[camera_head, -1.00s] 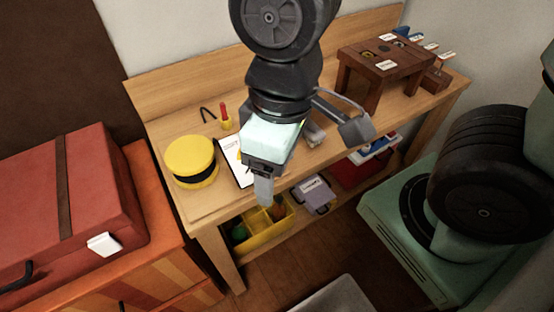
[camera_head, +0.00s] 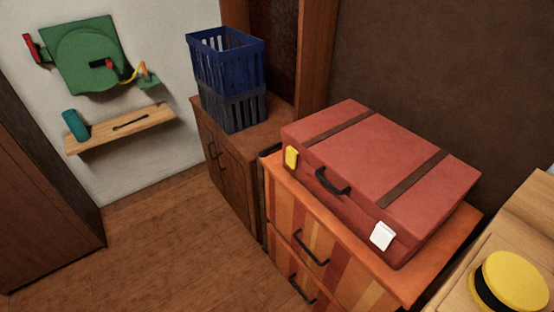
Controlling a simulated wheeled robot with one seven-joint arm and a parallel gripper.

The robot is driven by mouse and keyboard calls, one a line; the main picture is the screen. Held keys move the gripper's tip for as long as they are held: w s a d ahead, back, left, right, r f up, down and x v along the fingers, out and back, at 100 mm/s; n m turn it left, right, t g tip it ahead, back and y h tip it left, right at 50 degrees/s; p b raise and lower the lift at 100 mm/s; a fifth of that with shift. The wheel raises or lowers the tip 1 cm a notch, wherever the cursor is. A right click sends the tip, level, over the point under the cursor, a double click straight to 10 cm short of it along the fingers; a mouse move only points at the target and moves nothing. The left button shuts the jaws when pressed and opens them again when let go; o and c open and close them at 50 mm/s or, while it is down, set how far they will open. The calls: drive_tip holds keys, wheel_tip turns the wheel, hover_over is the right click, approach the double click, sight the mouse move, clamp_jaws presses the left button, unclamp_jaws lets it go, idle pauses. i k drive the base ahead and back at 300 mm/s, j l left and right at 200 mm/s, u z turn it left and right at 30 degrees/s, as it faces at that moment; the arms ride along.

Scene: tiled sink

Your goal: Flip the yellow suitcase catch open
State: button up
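A red suitcase (camera_head: 385,170) with two brown straps lies flat on an orange striped drawer cabinet. The yellow catch (camera_head: 291,157) is on its front face near the left corner and looks flat against the case. A white catch (camera_head: 382,236) is on the same face near the right corner. A dark handle (camera_head: 332,182) sits between the two catches. The suitcase lid is down. My gripper is out of view, so its state is hidden.
The orange cabinet (camera_head: 322,242) has dark drawer handles. A brown cabinet with a blue crate (camera_head: 227,80) stands to its left. A wooden bench with a yellow round box (camera_head: 515,280) is at right. The wooden floor (camera_head: 175,245) in front is clear.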

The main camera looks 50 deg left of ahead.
sight(292, 154)
drive_tip(key=u, duration=1.6)
drive_tip(key=i+u, duration=0.1)
drive_tip(key=i, duration=0.15)
